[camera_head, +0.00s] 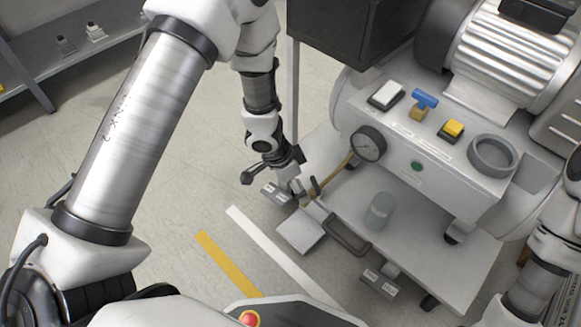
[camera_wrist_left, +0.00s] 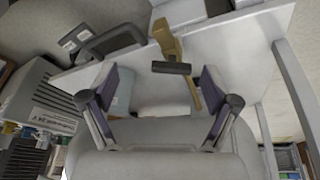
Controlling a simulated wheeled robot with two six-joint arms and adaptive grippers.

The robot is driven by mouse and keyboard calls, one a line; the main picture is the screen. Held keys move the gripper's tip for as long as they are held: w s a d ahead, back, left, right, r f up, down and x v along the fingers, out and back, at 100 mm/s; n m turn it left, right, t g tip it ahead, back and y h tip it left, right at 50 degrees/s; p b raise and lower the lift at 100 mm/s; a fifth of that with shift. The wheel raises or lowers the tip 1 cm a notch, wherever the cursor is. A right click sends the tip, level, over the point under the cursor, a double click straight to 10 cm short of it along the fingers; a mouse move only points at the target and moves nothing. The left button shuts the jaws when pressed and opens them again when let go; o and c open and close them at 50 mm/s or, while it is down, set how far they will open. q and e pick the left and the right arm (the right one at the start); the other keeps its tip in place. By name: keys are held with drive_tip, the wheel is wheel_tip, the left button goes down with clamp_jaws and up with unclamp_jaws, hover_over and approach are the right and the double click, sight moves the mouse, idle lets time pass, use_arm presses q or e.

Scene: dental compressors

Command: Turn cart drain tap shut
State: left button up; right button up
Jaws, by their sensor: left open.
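The cart drain tap is brass with a dark bar-like handle (camera_wrist_left: 172,68), seen in the left wrist view at the edge of the pale cart shelf. A brass stem (camera_head: 341,168) shows in the head view below the round gauge. My left gripper (camera_head: 306,190) is at the cart's near left corner, pointing at the tap. In the left wrist view its fingers (camera_wrist_left: 158,80) are apart, one on each side of the tap handle, with nothing gripped. Whether a finger touches the handle I cannot tell. My right gripper is outside the views; only my right arm shows at lower right.
The compressor cart (camera_head: 450,255) carries a panel with a blue T-handled tap (camera_head: 424,98), a yellow button (camera_head: 453,129) and a gauge (camera_head: 369,143). A clear jar (camera_head: 379,211) stands on the lower shelf, near a dark handle (camera_head: 347,238).

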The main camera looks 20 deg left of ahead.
sight(315, 184)
use_arm(q)
wheel_tip(315, 184, up, 3)
drive_tip(key=w, duration=0.2)
drive_tip(key=shift+t, duration=0.3)
drive_tip(key=b+x, duration=0.5)
drive_tip(key=x, duration=0.2)
drive_tip(key=shift+w+d+f, duration=0.2)
drive_tip(key=shift+w, duration=0.05)
drive_tip(key=shift+r, duration=0.1)
drive_tip(key=shift+c, duration=0.3)
drive_tip(key=c, duration=1.1)
